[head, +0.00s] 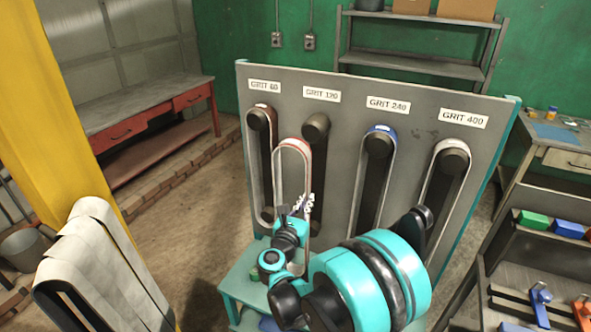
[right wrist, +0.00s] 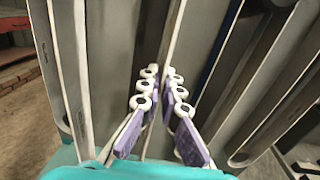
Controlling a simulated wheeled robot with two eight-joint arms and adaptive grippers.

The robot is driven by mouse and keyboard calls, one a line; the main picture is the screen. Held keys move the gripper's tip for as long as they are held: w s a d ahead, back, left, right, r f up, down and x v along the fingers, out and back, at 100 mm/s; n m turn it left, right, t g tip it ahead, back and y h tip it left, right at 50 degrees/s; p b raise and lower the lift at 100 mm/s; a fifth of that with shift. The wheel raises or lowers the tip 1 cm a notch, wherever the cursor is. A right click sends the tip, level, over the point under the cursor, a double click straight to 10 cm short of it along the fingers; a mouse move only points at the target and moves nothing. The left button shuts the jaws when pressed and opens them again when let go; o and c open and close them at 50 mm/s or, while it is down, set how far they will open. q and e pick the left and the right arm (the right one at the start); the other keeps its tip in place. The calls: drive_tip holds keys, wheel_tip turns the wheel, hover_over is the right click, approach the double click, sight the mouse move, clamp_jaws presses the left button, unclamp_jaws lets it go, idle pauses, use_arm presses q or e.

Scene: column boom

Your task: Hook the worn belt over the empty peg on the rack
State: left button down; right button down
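The worn belt (head: 292,144), a pale loop with a reddish line along its top, hangs upright in front of the rack (head: 345,88). Its top is between the GRIT 60 and GRIT 120 positions, left of and lower than the empty GRIT 120 peg (head: 315,126) in the picture. My right gripper (head: 304,204) is on the belt's right strand. In the right wrist view, the purple-padded fingers (right wrist: 161,74) are close together with a thin strand between them. The belt's lower end is partly hidden by my arm. My left gripper is not in view.
Belts hang on the GRIT 60 (head: 259,118), GRIT 240 (head: 378,145) and GRIT 400 (head: 452,160) pegs. Grey belts drape (head: 85,265) by a yellow post (head: 55,100) at left. A workbench (head: 145,112) stands behind; a tool shelf (head: 540,265) is at right.

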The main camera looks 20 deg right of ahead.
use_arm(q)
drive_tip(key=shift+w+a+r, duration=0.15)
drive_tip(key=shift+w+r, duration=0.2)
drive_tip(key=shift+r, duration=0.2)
use_arm(e)
drive_tip(key=shift+m+g+h, duration=0.4)
drive_tip(key=shift+g, duration=0.1)
drive_tip(key=shift+s+d+r+x, duration=0.1)
drive_tip(key=shift+r+x, duration=0.15)
drive_tip(key=shift+x, duration=2.4)
drive_tip(key=shift+s+d+r+x, duration=0.1)
drive_tip(key=shift+r+x, duration=0.15)
drive_tip(key=shift+x, duration=2.4)
drive_tip(key=shift+s+r+x, duration=0.1)
drive_tip(key=shift+r+x, duration=0.15)
drive_tip(key=shift+x, duration=2.4)
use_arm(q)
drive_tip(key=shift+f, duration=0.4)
use_arm(e)
drive_tip(key=shift+w+f, duration=0.1)
drive_tip(key=shift+f, duration=0.2)
drive_tip(key=c, duration=1.3)
unclamp_jaws()
